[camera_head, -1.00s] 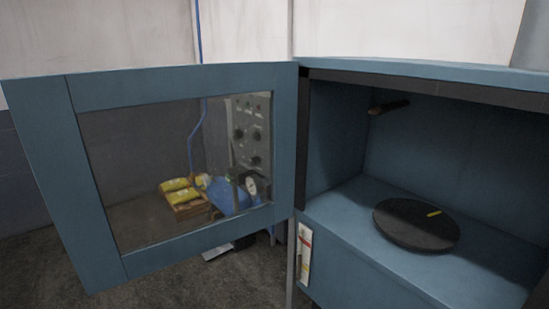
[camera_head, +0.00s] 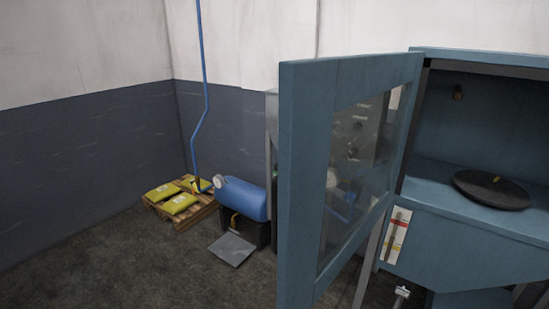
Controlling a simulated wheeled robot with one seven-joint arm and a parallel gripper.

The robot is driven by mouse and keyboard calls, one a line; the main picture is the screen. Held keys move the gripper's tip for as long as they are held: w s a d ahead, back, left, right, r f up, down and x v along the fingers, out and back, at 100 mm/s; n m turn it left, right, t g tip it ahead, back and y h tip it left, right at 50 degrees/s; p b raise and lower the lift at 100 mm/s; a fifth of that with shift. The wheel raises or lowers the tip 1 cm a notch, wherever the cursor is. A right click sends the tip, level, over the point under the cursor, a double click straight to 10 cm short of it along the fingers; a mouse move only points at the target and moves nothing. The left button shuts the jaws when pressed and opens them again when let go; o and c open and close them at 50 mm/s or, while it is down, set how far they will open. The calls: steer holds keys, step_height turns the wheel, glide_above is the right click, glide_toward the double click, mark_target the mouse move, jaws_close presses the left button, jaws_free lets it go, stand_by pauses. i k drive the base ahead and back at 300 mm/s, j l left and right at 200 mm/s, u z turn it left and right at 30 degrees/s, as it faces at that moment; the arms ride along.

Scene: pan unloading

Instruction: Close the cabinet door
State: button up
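The cabinet (camera_head: 455,223) is blue and stands at the right in the head view. Its door (camera_head: 305,180) is wide open, with a blue frame around a clear window (camera_head: 354,165). The door hinges on the cabinet's left side and its free edge points toward me. A dark round pan-like disc (camera_head: 491,190) with a small yellow mark lies on the cabinet's inner floor. My gripper is not in view.
A wooden pallet (camera_head: 184,217) with yellow bags and a blue tank (camera_head: 243,198) on a black stand are at the back, left of the door. A grey plate (camera_head: 231,249) lies on the floor there. The floor at front left is clear.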

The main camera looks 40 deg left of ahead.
mark_target(311, 90)
steer(key=j+u, duration=0.25)
steer(key=j, duration=1.75)
steer(key=k+j, duration=0.15)
steer(key=k, duration=0.25)
steer(key=k+j, duration=0.2)
steer(key=k, duration=0.25)
